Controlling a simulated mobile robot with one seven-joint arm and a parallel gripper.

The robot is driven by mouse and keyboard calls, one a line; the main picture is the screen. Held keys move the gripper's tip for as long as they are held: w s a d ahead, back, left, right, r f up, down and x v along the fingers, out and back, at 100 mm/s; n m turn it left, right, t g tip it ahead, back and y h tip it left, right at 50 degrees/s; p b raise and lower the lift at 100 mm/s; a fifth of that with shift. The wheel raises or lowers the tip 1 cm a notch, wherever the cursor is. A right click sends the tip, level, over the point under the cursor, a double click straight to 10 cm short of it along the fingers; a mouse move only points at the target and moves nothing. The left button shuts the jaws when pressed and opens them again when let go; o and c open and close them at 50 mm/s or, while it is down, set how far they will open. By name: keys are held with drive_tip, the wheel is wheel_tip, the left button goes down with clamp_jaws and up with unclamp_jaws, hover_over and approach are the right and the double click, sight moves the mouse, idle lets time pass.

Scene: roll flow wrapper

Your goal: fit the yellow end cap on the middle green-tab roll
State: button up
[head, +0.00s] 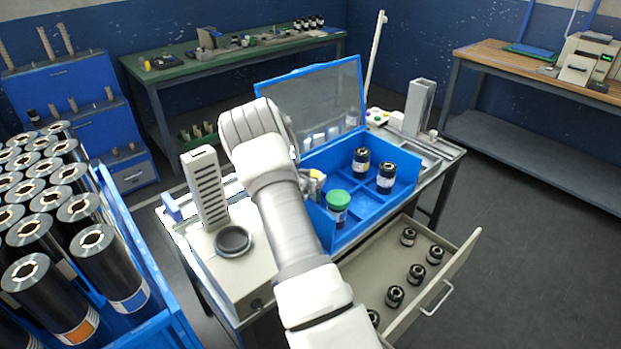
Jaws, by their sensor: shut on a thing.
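My arm crosses the middle of the view, and my gripper (316,183) shows only partly behind it, at the left side of the blue compartment box (395,212). A small yellow piece (317,174) shows at the gripper, apparently the yellow end cap, mostly hidden. A roll with a green top (338,202) stands upright in the box, just right of and below the gripper. Two black rolls with pale label bands, one farther back (361,162) and one to the right (385,178), stand in other compartments. Their tab colours are too small to tell.
The box's clear lid (318,100) stands open behind. An open drawer (436,275) in front holds several small black rolls. A slotted grey tower (205,190) and a round dark dish (233,240) are left of my arm. A crate of large rolls (165,325) fills the left.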

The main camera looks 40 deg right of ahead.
drive_tip(key=shift+f+b, duration=0.45)
drive_tip(key=shift+b, duration=0.05)
drive_tip(key=o, duration=1)
drive_tip(key=p+v, duration=0.1)
drive_tip(key=v, duration=0.5)
drive_tip(key=w+p+v, duration=0.1)
drive_tip(key=v, duration=0.2)
drive_tip(key=shift+s+a+r+p, duration=0.1)
drive_tip(key=shift+a+r+p, duration=0.15)
drive_tip(key=shift+a+p, duration=0.15)
drive_tip(key=shift+s+a+r, duration=0.1)
drive_tip(key=shift+s+a, duration=0.15)
drive_tip(key=shift+s, duration=0.05)
drive_tip(key=shift+s+a+r, duration=0.15)
drive_tip(key=shift+s+a, duration=0.05)
drive_tip(key=shift+s, duration=0.35)
